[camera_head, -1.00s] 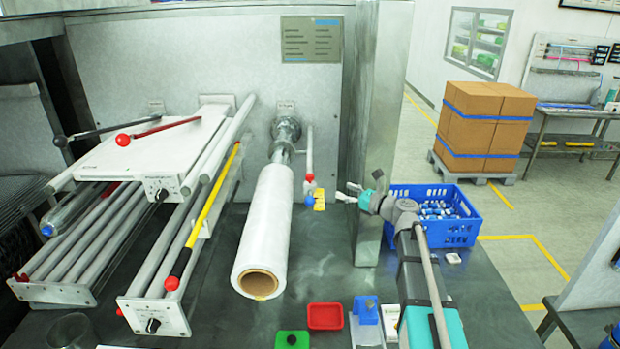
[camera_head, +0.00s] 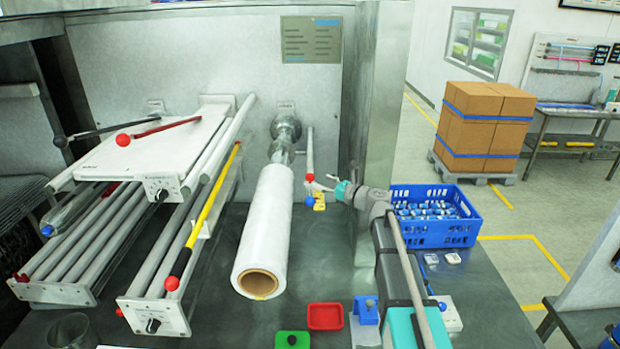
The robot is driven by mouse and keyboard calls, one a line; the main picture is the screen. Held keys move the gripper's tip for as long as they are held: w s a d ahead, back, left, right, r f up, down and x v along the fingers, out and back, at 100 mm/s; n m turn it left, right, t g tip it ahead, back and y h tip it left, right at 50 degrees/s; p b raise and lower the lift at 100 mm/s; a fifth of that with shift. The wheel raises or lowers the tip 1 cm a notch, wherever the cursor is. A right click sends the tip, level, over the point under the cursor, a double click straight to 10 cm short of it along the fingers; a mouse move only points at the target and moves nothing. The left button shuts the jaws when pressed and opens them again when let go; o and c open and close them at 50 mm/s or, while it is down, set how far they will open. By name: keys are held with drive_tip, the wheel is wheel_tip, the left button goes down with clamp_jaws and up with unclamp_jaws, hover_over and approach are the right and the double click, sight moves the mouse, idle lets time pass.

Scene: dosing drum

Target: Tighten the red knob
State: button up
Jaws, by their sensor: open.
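Several red ball-shaped ends show, and I cannot tell which the task means. One red knob (camera_head: 310,177) is on a thin upright lever right of the white film roll (camera_head: 264,225). A second red ball (camera_head: 123,140) ends a red lever on the left rack, and a third (camera_head: 172,283) ends a yellow-and-black bar. My gripper (camera_head: 322,183) is open, its fingers pointing left, close beside the red knob near the roll. I cannot tell whether they touch it. A blue ball (camera_head: 312,201) and yellow tag (camera_head: 320,206) lie just below.
A metal pillar (camera_head: 378,110) rises just behind my gripper. A blue crate (camera_head: 435,240) of small bottles stands right of my arm. A red tray (camera_head: 325,317), a green block (camera_head: 291,340) and a blue block (camera_head: 366,311) sit at the bench front.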

sight(313, 178)
drive_tip(key=shift+x, duration=2.85)
clamp_jaws()
